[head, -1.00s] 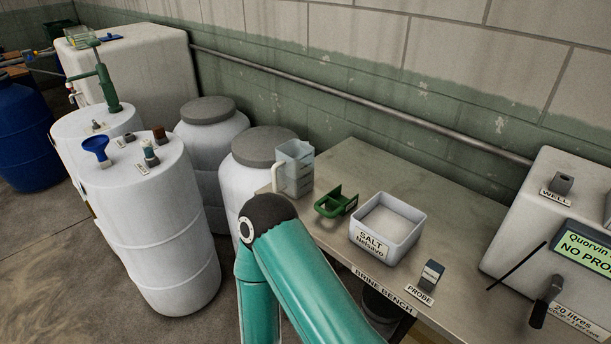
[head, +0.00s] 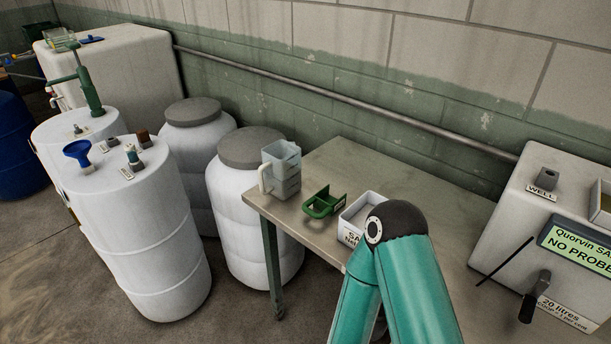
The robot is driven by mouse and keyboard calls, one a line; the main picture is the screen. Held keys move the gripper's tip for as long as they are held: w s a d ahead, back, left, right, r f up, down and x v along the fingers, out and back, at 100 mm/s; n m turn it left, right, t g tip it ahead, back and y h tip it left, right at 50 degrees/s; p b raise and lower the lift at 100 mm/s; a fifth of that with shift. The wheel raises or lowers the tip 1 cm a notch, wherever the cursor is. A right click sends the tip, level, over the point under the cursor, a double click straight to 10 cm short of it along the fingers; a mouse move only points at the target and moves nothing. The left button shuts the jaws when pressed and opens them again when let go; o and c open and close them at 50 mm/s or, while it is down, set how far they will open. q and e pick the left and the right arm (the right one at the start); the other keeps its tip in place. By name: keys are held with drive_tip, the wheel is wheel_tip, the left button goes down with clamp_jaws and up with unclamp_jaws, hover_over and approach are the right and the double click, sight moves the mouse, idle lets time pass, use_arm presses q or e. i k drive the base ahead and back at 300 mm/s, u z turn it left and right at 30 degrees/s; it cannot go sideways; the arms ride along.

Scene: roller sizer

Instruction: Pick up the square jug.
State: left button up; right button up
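The square jug (head: 284,172) is a translucent grey, square-sided jug with a pale handle on its left side. It stands upright on the near left corner of the brine bench (head: 398,183). In the head view a teal arm of mine with a dark joint cap rises from the bottom, right of the jug and in front of the salt tub (head: 358,212). The arm is apart from the jug. Neither gripper is visible, and I cannot tell which arm this is.
A green scoop-like holder (head: 323,203) sits just right of the jug. A lidded white barrel (head: 250,200) stands close behind and left of it. White drums (head: 150,250) stand farther left. A white tank with a display (head: 560,235) is at right. The back of the bench is clear.

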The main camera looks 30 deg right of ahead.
sight(281, 169)
drive_tip(key=z, duration=0.15)
drive_tip(key=i, duration=1)
drive_tip(key=u, duration=0.05)
